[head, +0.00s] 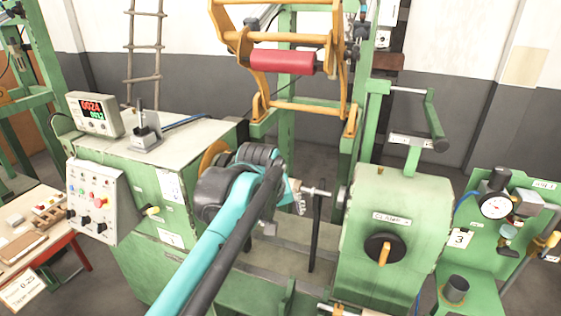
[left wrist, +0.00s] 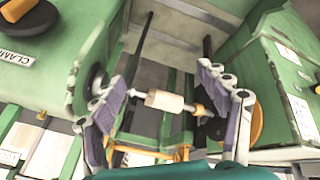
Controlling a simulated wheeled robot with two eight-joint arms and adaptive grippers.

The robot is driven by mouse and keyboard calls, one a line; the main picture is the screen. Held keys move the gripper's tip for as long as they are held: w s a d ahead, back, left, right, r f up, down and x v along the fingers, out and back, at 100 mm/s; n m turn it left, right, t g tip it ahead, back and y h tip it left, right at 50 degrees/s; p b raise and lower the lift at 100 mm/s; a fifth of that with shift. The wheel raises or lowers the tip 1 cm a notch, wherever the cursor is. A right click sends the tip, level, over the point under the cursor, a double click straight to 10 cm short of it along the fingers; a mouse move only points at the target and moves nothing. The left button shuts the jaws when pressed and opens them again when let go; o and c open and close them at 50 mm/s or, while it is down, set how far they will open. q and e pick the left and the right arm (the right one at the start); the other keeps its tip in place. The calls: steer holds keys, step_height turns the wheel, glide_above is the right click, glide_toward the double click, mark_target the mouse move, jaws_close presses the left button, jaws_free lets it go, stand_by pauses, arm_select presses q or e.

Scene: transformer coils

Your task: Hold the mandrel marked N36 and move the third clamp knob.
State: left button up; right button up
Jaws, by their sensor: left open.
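In the left wrist view, a cream cylindrical mandrel (left wrist: 165,101) on a metal shaft lies crosswise between the spread fingers of my left gripper (left wrist: 165,108). The fingers are open, and I cannot tell if either touches it. In the head view my left gripper (head: 250,175) is at the winding machine, and its arm hides most of the mandrel; a metal shaft end (head: 318,192) shows to its right. No N36 marking is readable. The black clamp knob (head: 384,248) with an orange handle is on the green housing labelled CLAMP; it also shows in the left wrist view (left wrist: 40,22). My right gripper is out of view.
A control box (head: 100,198) with knobs is at the left. A frame with a red roller (head: 283,62) rises behind. A dark upright bar (head: 317,240) stands beside the shaft.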

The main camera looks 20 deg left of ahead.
arm_select(q)
steer(key=w+a+r+n+g, duration=0.1)
steer(key=w+a+r+n, duration=0.2)
steer(key=w, duration=0.6)
steer(key=w+a+r+n+g, duration=0.1)
steer(key=w+a+n, duration=0.3)
steer(key=w, duration=0.5)
steer(key=w+f+n, duration=0.1)
steer(key=w+f, duration=0.1)
steer(key=f, duration=0.3)
steer(key=w+a+f+n, duration=0.1)
steer(key=w+f+n, duration=0.1)
steer(key=f, duration=0.3)
steer(key=w+f+n, duration=0.1)
steer(key=w+f, duration=0.3)
steer(key=f, duration=0.1)
steer(key=shift+w+a+f+n+g, duration=0.2)
steer(key=shift+a+n+g, duration=0.1)
steer(key=shift+a, duration=0.05)
jaws_close()
